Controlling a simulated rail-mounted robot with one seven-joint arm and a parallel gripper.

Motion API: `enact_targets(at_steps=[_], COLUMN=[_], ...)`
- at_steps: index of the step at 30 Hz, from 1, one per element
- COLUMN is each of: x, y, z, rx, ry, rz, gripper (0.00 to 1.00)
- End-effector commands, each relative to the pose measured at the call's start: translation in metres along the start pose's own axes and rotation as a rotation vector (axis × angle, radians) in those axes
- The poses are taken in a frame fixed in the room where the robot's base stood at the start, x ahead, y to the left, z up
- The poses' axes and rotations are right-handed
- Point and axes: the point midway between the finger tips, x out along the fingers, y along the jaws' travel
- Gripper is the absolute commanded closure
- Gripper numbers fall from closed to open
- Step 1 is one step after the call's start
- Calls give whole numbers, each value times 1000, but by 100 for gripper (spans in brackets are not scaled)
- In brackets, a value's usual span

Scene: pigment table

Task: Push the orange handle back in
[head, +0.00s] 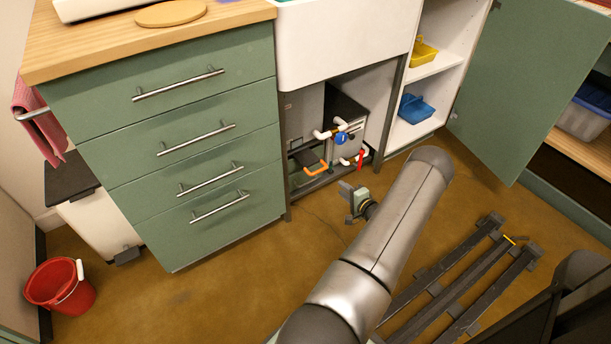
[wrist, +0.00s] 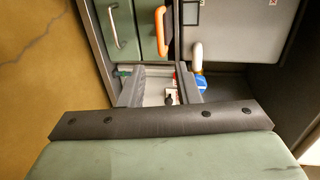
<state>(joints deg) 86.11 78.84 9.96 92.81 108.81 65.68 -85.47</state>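The orange handle (head: 316,170) is a U-shaped bar low in the open cabinet under the white sink, at the front of a dark part beside the grey box. An orange curved bar, apparently the same handle, shows at the top of the wrist view (wrist: 170,48). My gripper (head: 346,188) is low over the floor, in front of the cabinet and to the right of the handle, apart from it. In the wrist view my gripper's two dark fingers (wrist: 160,88) stand apart with a gap between them. I see nothing held.
White pipes with a blue knob (head: 341,139) and a red lever (head: 361,159) are right of the handle. Green drawers (head: 190,160) stand left, an open green door (head: 530,80) right. A dark slatted rack (head: 455,285) lies on the floor. A red bucket (head: 60,287) stands far left.

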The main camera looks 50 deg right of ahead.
Motion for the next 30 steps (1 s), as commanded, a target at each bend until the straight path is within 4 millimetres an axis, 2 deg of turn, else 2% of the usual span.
enact_targets(at_steps=[12, 18, 24, 30], x=[93, 131, 153, 159], y=[3, 3, 1, -1], z=[3, 3, 3, 3], rx=[-2, -1, -1, 0], ry=[-7, -6, -6, -5], rz=[-2, -1, -1, 1], gripper=[71, 71, 71, 71])
